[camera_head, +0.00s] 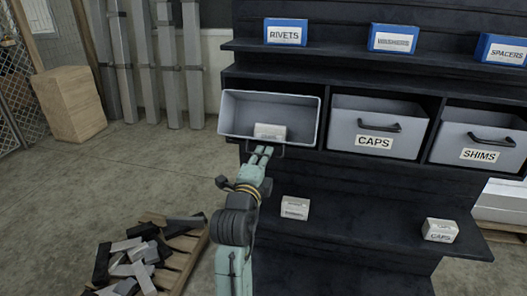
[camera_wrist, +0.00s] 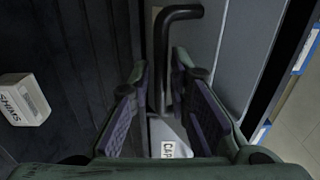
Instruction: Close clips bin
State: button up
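The leftmost grey bin (camera_head: 228,115) on the rack is tilted out, with its inside showing and a small pale box (camera_head: 270,131) in it. I take it as the clips bin; its label does not show. Its dark handle (camera_head: 281,153) is at the bin's lower front, by my gripper (camera_head: 265,151). In the wrist view my gripper (camera_wrist: 168,112) has its fingers apart, one on each side of the dark handle (camera_wrist: 163,60). Gaps show between the fingers and the bar. Whether a finger touches it is unclear.
The CAPS bin (camera_head: 376,139) and SHIMS bin (camera_head: 480,152) sit shut to the right. Blue boxes, such as RIVETS (camera_head: 286,32), stand above. Small boxes (camera_head: 295,208) (camera_head: 440,231) sit on the lower shelf. A pallet (camera_head: 189,246) with metal offcuts lies on the floor at lower left.

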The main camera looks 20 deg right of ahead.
jog(key=shift+w+d, duration=0.35)
jog(key=shift+w, duration=0.2)
jog(key=shift+c, duration=0.4)
grip_shut()
